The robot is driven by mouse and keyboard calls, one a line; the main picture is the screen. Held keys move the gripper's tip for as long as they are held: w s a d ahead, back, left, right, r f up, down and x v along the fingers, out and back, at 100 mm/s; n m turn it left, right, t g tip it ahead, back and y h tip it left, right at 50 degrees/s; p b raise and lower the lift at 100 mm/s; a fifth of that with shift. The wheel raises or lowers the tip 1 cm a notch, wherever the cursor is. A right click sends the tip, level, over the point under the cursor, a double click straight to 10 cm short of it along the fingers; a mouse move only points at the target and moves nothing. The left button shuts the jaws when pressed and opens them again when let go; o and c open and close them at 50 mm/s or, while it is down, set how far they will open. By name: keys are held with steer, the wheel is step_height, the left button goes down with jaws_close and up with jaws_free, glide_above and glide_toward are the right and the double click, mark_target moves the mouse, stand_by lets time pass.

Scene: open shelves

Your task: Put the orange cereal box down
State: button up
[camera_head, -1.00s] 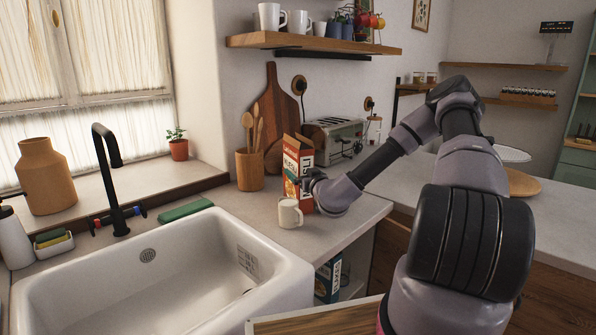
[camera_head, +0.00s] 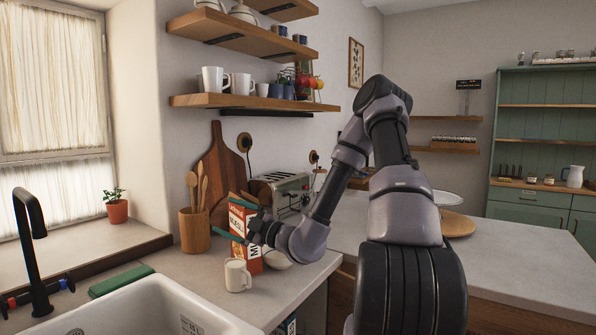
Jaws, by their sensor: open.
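The orange cereal box (camera_head: 238,222), orange-red and white with an open top flap, stands upright on the counter (camera_head: 190,275) between the utensil pot and the toaster. My wrist hides part of the box's right side. I cannot tell whether a finger touches it.
A white mug (camera_head: 238,275) stands just in front of the box, and a white bowl (camera_head: 277,259) sits behind my wrist. The utensil pot (camera_head: 195,231) is left, the toaster (camera_head: 285,191) behind. The sink (camera_head: 150,308) is at front left. A shelf (camera_head: 250,103) overhangs the back.

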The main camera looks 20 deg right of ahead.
steer(key=s+a+r+n+g+h, duration=0.1)
steer(key=s+a+r+n+g, duration=0.2)
steer(key=s+n+g, duration=0.85)
steer(key=s+a+r+n+g+h, duration=0.1)
steer(key=s+a+r+n+g, duration=0.35)
steer(key=n, duration=1.35)
steer(key=s+d+r+n+t+h, duration=0.4)
steer(key=d+r+n+h, duration=0.1)
steer(key=d+n, duration=0.4)
steer(key=s+d+r+n+t+h, duration=0.4)
steer(key=d+r+n+h, duration=0.1)
steer(key=d+n, duration=0.4)
steer(key=shift+d+n+t, duration=0.25)
steer(key=shift+n+t, duration=0.05)
steer(key=shift+n, duration=0.45)
steer(key=shift+s, duration=0.1)
steer(key=shift+c, duration=0.4)
steer(key=shift+a+f, duration=0.1)
